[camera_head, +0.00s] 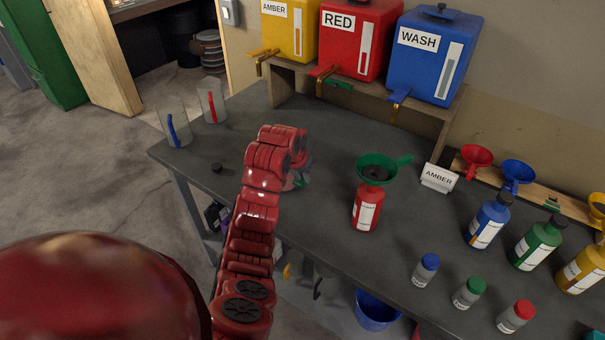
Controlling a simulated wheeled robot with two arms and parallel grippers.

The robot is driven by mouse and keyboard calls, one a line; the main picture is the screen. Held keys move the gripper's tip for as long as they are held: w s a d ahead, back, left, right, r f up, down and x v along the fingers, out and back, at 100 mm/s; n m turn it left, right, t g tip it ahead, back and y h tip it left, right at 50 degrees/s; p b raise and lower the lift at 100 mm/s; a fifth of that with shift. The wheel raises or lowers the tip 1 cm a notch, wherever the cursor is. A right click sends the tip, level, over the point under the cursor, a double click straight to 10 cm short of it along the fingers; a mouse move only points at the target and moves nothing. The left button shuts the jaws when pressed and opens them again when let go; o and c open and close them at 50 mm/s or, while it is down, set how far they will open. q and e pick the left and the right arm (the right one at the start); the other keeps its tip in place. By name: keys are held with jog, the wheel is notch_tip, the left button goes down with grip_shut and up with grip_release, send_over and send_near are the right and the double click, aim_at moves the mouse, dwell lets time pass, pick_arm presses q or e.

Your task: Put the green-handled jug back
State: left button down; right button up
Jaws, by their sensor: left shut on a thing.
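My left gripper (297,163) is over the grey table, at the end of my red arm. It is shut on the green-handled jug (303,179). Only a bit of clear wall and green handle shows past the gripper. The rest of the jug is hidden, so I cannot tell whether it touches the table. A clear jug with a blue handle (173,129) and one with a red handle (212,105) stand at the table's far left end. My right gripper is not in view.
A red bottle (367,211) with a green funnel (375,169) in its top stands right of the gripper. The AMBER sign (439,177) is beyond it. Yellow, red and blue drums sit on a rear shelf.

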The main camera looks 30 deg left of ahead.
pick_arm(q)
jog(key=shift+f, duration=0.3)
jog(key=c, duration=1.2)
grip_release()
jog(key=shift+f+b, duration=0.1)
jog(key=shift+b, duration=0.2)
jog(key=shift+c, duration=0.2)
jog(key=o, duration=0.4)
jog(key=shift+o, duration=0.2)
